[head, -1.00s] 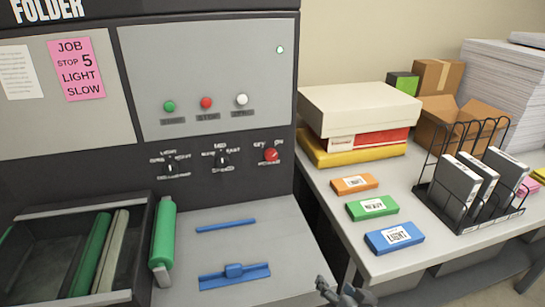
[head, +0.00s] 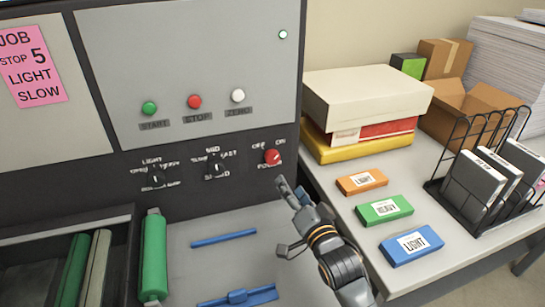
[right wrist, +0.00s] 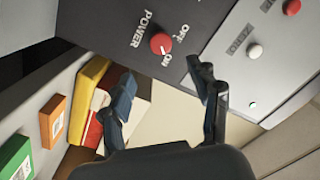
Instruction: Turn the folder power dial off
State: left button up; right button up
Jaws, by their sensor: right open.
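The red power dial (head: 272,157) sits on the dark lower panel of the folder machine, with OFF and ON printed above it and POWER below. In the right wrist view the red dial (right wrist: 160,43) shows beyond the fingertips, and its white mark points toward ON. My right gripper (head: 283,218) is open and empty, below and slightly right of the dial, apart from it. In the right wrist view the right gripper (right wrist: 164,80) has its fingers spread wide. My left gripper is not in view.
Two black dials (head: 217,168) are left of the power dial. Green, red and white buttons (head: 194,102) are above. A table (head: 345,215) at right bears labelled boxes, stacked cartons (head: 365,95) and a wire rack (head: 450,190). A green roller (head: 153,256) stands at lower left.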

jog(key=p, duration=0.1)
send_near(274, 159)
jog(key=w, duration=0.2)
jog(key=x, duration=0.3)
jog(key=p+x, duration=0.1)
jog(key=x, duration=0.2)
jog(key=shift+a, duration=0.4)
jog(key=shift+w+a, duration=0.15)
jog(key=shift+w, duration=0.3)
jog(key=shift+f, duration=0.1)
jog(key=c, duration=1.2)
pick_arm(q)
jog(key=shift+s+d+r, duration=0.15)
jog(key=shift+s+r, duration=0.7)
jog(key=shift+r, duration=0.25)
